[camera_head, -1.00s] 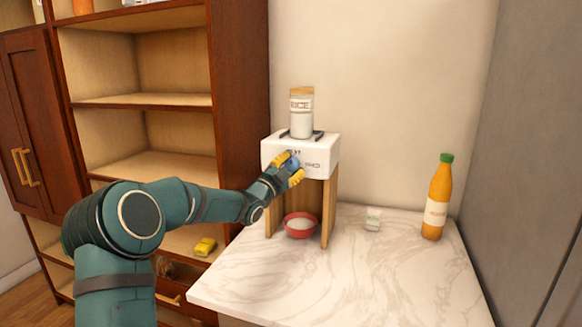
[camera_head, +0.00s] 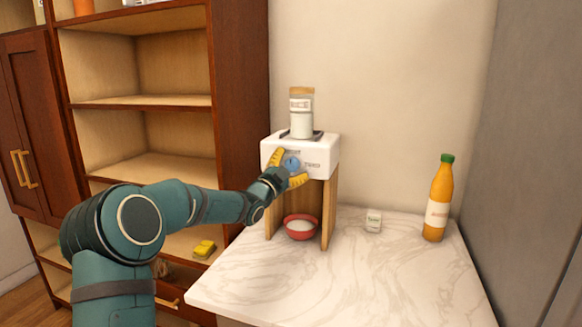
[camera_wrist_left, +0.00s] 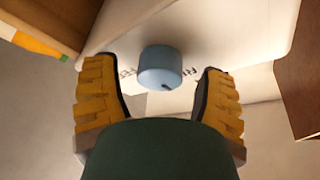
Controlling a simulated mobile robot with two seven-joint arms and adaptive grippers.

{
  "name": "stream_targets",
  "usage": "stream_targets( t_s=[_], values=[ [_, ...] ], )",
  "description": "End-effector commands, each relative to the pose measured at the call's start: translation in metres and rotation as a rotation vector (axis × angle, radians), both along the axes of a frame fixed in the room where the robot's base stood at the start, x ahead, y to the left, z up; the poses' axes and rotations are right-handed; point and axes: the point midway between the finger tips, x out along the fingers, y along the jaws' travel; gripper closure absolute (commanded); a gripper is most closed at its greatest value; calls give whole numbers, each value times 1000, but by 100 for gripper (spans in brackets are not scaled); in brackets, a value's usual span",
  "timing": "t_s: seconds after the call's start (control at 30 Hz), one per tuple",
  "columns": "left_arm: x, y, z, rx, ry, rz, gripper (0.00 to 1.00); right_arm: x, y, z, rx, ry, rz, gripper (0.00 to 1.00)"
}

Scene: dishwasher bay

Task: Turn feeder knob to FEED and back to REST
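The feeder (camera_head: 325,155) is a white box on wooden legs on the marble counter, with a jar of white rice (camera_head: 301,115) on top. Its blue round knob (camera_head: 292,164) is on the front face and also shows in the left wrist view (camera_wrist_left: 160,68). A small dark mark shows on the knob's lower right edge there. My left gripper (camera_head: 287,169) has yellow fingers spread on either side of the knob, with clear gaps in the left wrist view (camera_wrist_left: 162,88). The FEED and REST labels are partly readable. A red bowl with white contents (camera_head: 301,228) sits under the feeder. My right gripper is out of view.
The front counter (camera_head: 320,285) is clear. A wooden shelf unit (camera_head: 155,100) stands at left, with a yellow item (camera_head: 204,249) low down.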

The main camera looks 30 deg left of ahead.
Motion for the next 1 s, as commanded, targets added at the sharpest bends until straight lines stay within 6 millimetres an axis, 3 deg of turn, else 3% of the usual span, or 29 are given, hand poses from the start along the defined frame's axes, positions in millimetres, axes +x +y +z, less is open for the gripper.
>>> stream_targets(
  t_s=[0.27,0.7,1.0],
  values=[
    [-11,1,-4,1,1,0,28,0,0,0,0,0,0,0],
    [-91,4,-26,0,2,1,28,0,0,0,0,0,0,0],
    [-115,5,-33,1,-1,1,28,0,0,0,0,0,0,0]
  ],
)
